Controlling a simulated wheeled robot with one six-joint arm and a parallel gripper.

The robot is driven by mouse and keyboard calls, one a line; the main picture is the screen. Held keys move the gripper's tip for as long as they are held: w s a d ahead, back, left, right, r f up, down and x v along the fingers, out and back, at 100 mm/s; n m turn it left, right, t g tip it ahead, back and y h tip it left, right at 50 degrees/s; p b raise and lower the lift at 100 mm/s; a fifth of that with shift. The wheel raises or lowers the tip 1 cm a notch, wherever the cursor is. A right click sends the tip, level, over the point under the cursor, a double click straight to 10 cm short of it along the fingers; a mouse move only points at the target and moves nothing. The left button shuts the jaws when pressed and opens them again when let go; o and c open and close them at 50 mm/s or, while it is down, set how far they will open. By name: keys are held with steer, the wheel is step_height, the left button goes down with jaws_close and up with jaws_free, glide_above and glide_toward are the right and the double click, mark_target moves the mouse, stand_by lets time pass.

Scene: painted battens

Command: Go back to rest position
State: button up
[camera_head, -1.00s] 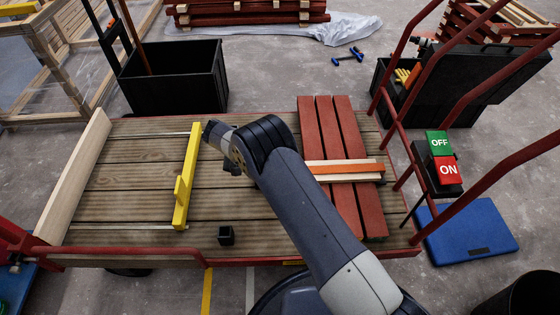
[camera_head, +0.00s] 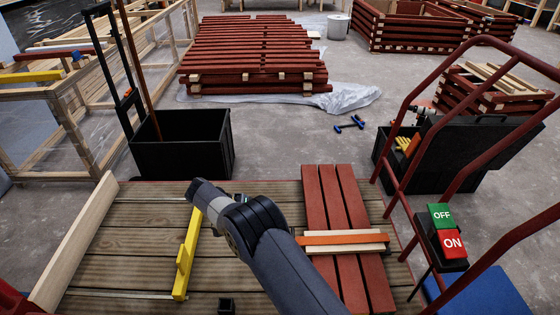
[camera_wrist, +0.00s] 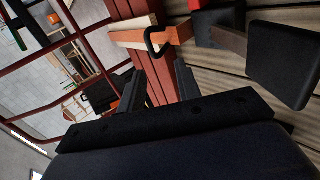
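My gripper (camera_head: 203,192) is at the end of my dark arm, above the far part of the slatted workbench (camera_head: 130,243), close to the top end of a yellow bar (camera_head: 186,262). In the wrist view my gripper (camera_wrist: 158,88) shows two dark fingers standing apart, with nothing seen between them but background. Three red battens (camera_head: 331,198) lie side by side on the right of the bench. An orange strip (camera_head: 340,239) and pale wood strips lie across them. My arm passes left of the battens and hides part of the bench.
A pale board (camera_head: 75,241) edges the bench's left side. A small black block (camera_head: 226,305) sits near the front. Red rails (camera_head: 455,100) and a green and red switch box (camera_head: 447,232) stand at right. A black bin (camera_head: 182,145) stands behind the bench, with stacked red battens (camera_head: 254,60) beyond.

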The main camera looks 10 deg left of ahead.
steer(key=b+x, duration=0.2)
steer(key=x, duration=0.6)
steer(key=shift+w+d+f, duration=0.1)
steer(key=shift+d+f, duration=0.2)
steer(key=shift+d, duration=0.1)
steer(key=shift+d, duration=0.1)
